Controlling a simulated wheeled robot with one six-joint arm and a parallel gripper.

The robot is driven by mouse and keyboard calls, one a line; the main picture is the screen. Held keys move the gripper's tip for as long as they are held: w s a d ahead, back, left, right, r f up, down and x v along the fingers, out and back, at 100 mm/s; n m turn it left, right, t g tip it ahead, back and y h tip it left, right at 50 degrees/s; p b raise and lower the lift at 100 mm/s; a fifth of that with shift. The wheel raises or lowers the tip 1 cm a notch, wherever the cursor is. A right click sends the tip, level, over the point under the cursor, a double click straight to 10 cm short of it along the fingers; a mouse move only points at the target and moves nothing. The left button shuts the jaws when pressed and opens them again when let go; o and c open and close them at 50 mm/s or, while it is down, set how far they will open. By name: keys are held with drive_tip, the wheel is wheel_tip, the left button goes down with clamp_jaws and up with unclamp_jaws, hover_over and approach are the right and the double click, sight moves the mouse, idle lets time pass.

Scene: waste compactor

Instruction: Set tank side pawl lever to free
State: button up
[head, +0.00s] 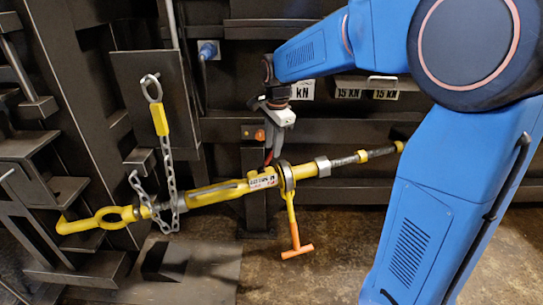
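A yellow ratchet turnbuckle (215,193) runs slantwise across the scene, its hooked end at lower left and its thin threaded end at upper right. Its dark ratchet collar (287,177) is near the middle. A yellow and orange T-handle (293,222) hangs down from the collar. My gripper (269,160) points down just above and left of the collar, close to a white label (263,181). Its fingertips are small and partly hidden, so I cannot tell whether they touch anything or are open. I cannot make out a separate pawl lever there.
A chain (170,180) with a yellow link piece hangs from a dark plate (150,90) and loops around the turnbuckle's left part. A dark post (257,205) with an orange button stands behind it. Dark steel walls lie behind. Bare floor (330,260) shows at lower middle.

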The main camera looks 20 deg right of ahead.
sight(267, 162)
drive_tip(key=shift+w+a+f, duration=0.1)
drive_tip(key=shift+w+f, duration=0.05)
drive_tip(key=shift+f, duration=1.05)
drive_tip(key=shift+w+f, duration=0.15)
drive_tip(key=shift+f, duration=1.05)
drive_tip(key=shift+c, duration=0.7)
clamp_jaws()
